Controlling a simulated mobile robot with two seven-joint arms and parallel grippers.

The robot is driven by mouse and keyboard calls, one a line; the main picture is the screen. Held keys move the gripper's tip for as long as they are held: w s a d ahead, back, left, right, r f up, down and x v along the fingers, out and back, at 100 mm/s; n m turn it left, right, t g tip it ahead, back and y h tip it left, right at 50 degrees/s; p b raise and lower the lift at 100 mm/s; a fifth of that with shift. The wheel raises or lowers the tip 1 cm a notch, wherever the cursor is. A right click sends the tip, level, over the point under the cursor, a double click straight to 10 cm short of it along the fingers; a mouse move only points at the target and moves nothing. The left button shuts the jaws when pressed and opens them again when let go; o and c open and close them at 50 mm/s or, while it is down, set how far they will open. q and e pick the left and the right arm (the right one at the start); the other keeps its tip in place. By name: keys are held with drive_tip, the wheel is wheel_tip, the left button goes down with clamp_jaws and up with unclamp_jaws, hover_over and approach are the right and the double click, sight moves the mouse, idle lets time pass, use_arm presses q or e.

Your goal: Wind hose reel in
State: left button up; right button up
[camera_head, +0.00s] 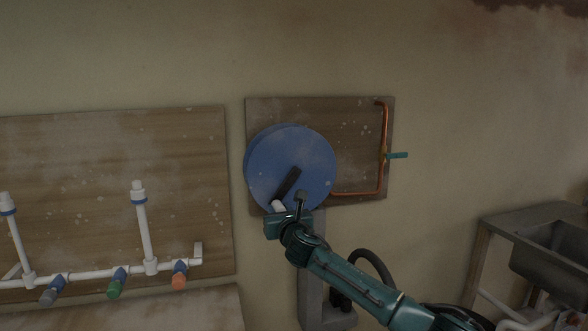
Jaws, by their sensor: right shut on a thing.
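The blue round hose reel (310,158) is mounted on a wooden wall board in the head view. A dark crank arm (289,183) runs from the reel's middle down and to the left. A pale handle (278,206) sits at the crank's lower end. My right gripper (279,213) comes up from the lower right and is shut on the handle, hiding most of it. I cannot make out any hose on the reel's visible face. My left gripper is not in view.
The reel's board (350,120) carries a copper pipe (385,125) with a teal valve lever (398,155). A larger board (100,160) at left holds white pipes (145,232) with coloured valves. A grey sink (550,243) stands at right.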

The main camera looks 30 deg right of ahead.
sight(266, 182)
drive_tip(key=a+r+p, duration=0.1)
drive_tip(key=a+r, duration=0.1)
drive_tip(key=r, duration=0.1)
drive_tip(key=shift+w+a+r+p, duration=0.2)
drive_tip(key=shift+w+a+p, duration=0.1)
drive_tip(key=shift+w+p, duration=0.05)
drive_tip(key=r, duration=0.4)
drive_tip(key=shift+w+a+r, duration=0.1)
drive_tip(key=shift+a+r, duration=0.25)
